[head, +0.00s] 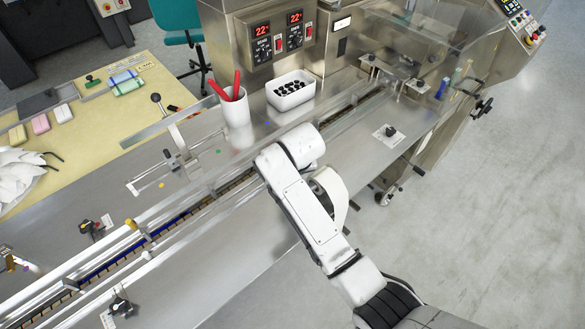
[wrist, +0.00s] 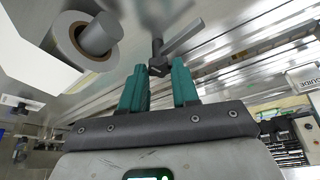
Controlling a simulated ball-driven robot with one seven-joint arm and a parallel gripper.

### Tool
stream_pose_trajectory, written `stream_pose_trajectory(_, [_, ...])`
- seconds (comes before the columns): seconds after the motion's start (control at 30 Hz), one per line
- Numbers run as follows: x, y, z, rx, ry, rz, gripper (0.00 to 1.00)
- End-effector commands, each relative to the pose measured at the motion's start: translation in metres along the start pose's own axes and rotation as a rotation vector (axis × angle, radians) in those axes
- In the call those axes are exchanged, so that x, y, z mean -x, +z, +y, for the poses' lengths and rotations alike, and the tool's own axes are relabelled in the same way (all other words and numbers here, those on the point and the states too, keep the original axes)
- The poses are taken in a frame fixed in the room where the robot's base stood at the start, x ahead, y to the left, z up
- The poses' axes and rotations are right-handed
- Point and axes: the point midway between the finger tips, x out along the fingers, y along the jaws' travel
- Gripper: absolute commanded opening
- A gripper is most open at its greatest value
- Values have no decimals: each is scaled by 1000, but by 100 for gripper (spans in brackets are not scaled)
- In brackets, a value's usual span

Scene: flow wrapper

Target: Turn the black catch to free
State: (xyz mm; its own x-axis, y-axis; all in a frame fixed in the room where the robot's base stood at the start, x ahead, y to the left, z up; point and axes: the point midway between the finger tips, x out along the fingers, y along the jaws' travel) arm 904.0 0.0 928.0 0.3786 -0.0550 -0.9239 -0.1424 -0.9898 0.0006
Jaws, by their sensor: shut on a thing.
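In the wrist view my gripper (wrist: 159,88) shows its two teal fingers pointing up the picture. A small dark piece, which looks like the black catch (wrist: 157,69), sits between the fingertips, and the fingers are shut on it. A dark stem rises from it, and a grey bar (wrist: 183,37) slants off to the upper right beside it. Whether the catch stands at locked or free cannot be read. In the head view my white arm reaches over the machine's rail and hides the gripper and the catch.
A white cup with red-handled tools (head: 236,108) and a white bin of black parts (head: 290,91) stand close behind my arm. Black knobs sit on plates at right (head: 390,131) and lower left (head: 121,305). A roll (wrist: 85,40) is near my gripper's left.

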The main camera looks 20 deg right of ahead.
Motion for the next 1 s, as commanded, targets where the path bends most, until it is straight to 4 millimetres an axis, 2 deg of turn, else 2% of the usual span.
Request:
stream_pose_trajectory(0.3, [1, -1, -1, -90, 36, 2, 0])
stream_pose_trajectory(0.77, [1, -1, -1, -101, 41, 2, 0])
stream_pose_trajectory(0.8, [1, -1, -1, -101, 41, 2, 32])
stream_pose_trajectory(1.0, [0, -1, -1, -101, 41, 1, 51])
